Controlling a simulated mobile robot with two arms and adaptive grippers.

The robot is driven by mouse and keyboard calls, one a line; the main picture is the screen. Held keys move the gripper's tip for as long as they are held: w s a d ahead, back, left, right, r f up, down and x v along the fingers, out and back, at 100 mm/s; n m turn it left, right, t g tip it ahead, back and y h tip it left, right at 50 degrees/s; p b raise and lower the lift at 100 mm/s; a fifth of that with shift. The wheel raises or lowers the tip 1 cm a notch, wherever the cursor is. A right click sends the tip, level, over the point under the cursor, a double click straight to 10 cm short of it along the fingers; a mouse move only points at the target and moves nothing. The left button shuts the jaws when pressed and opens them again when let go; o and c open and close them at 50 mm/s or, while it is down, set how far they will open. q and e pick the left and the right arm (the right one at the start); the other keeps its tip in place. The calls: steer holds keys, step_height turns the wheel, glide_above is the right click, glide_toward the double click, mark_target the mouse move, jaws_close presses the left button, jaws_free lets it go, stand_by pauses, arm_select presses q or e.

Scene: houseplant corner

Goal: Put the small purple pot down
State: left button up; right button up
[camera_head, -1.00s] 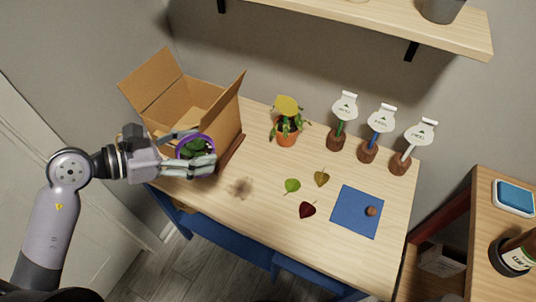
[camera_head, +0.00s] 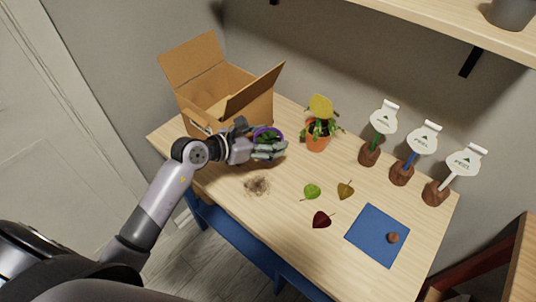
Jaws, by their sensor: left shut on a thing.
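The small purple pot (camera_head: 266,132) shows as a purple rim with a dark inside, mostly hidden by my left gripper (camera_head: 272,146). My left gripper is shut on the pot, with its fingers around it, in front of the cardboard box's right side. The pot is over the wooden table (camera_head: 300,239); I cannot tell whether its base touches the tabletop. My right gripper is not in view.
An open cardboard box (camera_head: 205,93) stands behind my left gripper. An orange pot with a plant (camera_head: 318,140) is close on the right. Soil (camera_head: 257,186), several leaves, a blue mat (camera_head: 377,235) and three labelled stakes are on the table.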

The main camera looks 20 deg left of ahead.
arm_select(q)
step_height(320, 180, down, 7)
steer(key=shift+f, duration=0.2)
stand_by(0.3)
steer(key=shift+f+b, duration=0.15)
steer(key=shift+b, duration=0.2)
steer(key=o, duration=1.3)
steer(key=shift+s, duration=0.1)
